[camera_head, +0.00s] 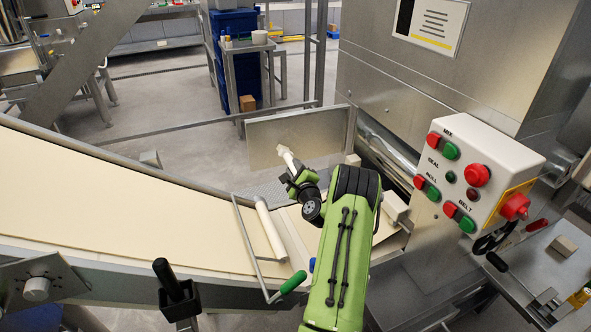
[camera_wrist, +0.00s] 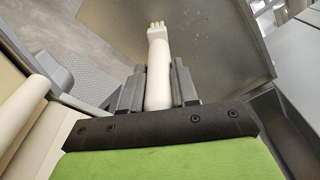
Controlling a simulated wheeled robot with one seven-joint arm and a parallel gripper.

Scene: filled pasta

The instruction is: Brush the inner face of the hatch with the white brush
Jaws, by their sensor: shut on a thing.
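The hatch (camera_head: 318,132) stands open as a flat grey metal panel beside the big machine, with one broad face towards me. It also fills the upper middle of the wrist view (camera_wrist: 215,50), where small tan specks show on its face. My gripper (camera_head: 298,180) is shut on the handle of the white brush (camera_head: 287,154). In the wrist view the brush (camera_wrist: 158,70) points away from the jaws (camera_wrist: 157,88), and its bristle end overlaps the panel's face near the specks. I cannot tell whether the bristles touch it.
A control box (camera_head: 475,172) with red and green buttons is on the machine at the right. A pale dough belt (camera_head: 120,205) runs along the left, with a white roller (camera_head: 270,228) and a green-handled wire frame (camera_head: 293,282) near my arm. Black-handled holder (camera_head: 172,285) stands in front.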

